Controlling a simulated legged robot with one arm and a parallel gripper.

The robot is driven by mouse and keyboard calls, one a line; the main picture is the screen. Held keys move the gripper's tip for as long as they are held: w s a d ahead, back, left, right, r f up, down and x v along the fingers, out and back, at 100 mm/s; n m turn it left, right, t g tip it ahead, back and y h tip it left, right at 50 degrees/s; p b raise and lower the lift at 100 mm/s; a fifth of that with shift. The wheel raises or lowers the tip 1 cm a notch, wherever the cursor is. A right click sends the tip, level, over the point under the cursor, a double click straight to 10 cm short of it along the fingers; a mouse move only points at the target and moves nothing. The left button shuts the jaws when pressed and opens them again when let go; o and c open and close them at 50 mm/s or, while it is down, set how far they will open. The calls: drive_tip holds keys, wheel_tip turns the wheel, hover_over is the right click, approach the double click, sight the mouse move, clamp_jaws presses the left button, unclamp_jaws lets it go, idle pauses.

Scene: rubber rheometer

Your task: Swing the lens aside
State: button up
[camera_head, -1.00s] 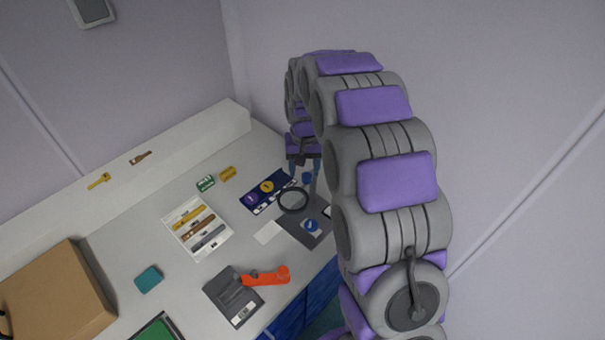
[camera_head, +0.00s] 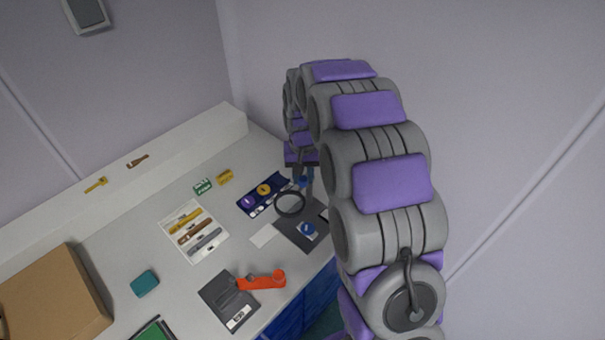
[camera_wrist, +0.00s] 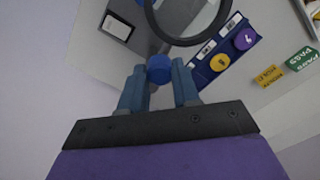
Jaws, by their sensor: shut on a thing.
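The lens is a round dark-rimmed magnifier (camera_head: 281,213) above the grey pad at the right part of the bench. Its ring also shows at the top of the wrist view (camera_wrist: 186,42). A blue round knob (camera_wrist: 159,68) sits close beside the ring. My gripper (camera_wrist: 159,76) is shut on this knob, with one blue finger on each side. In the head view, my gripper (camera_head: 304,182) is at the ring's far right, partly hidden by my arm. The link between knob and ring is not clear.
A navy strip with round tokens (camera_head: 250,204), a white card of coloured strips (camera_head: 176,240), an orange tool (camera_head: 262,281) and a cardboard box (camera_head: 60,300) lie on the bench. A wall stands behind my arm.

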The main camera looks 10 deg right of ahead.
drive_tip(key=shift+w, duration=0.1)
clamp_jaws()
drive_tip(key=shift+a+r, duration=0.1)
drive_tip(key=shift+w+a+m+p, duration=0.15)
drive_tip(key=shift+w+m+p, duration=0.5)
drive_tip(key=shift+m+p, duration=1.05)
drive_tip(key=shift+w+a+m+p, duration=0.15)
drive_tip(key=shift+w+m+p, duration=0.75)
drive_tip(key=shift+m, duration=1.25)
drive_tip(key=shift+w+a+m+p, duration=0.15)
drive_tip(key=shift+w+m+p, duration=0.25)
drive_tip(key=shift+m+p, duration=1.4)
drive_tip(key=shift+m, duration=0.25)
